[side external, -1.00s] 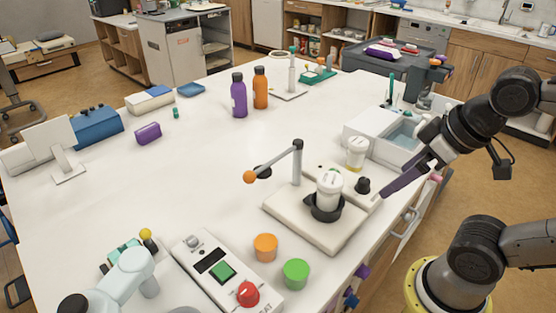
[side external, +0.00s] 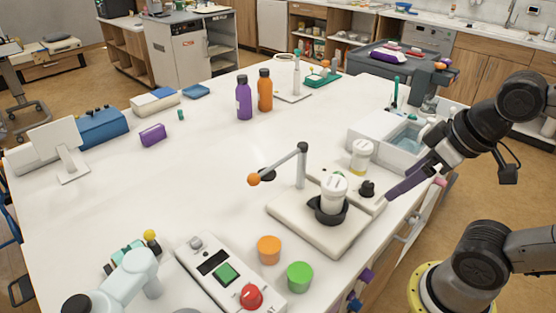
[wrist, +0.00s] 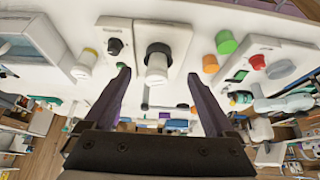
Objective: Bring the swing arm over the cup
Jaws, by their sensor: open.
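The swing arm (side external: 280,165) is a grey bar on an upright post, with an orange knob (side external: 254,179) at its free end. It points left, away from the cup. The white lidded cup (side external: 333,190) stands upright in a black ring on a pale base plate (side external: 290,212). In the wrist view the cup (wrist: 157,68) shows between my fingers, with the grey bar (wrist: 165,107) beyond it. My gripper (wrist: 159,74) is open and empty. Its purple fingers, also in the side view (side external: 408,184), are right of the base plate, apart from cup and arm.
A small plate with a black knob (side external: 367,188) and a second white jar (side external: 361,155) stands between my fingers and the cup's far side. Orange (side external: 269,249) and green (side external: 300,276) caps and a control box (side external: 225,272) lie in front.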

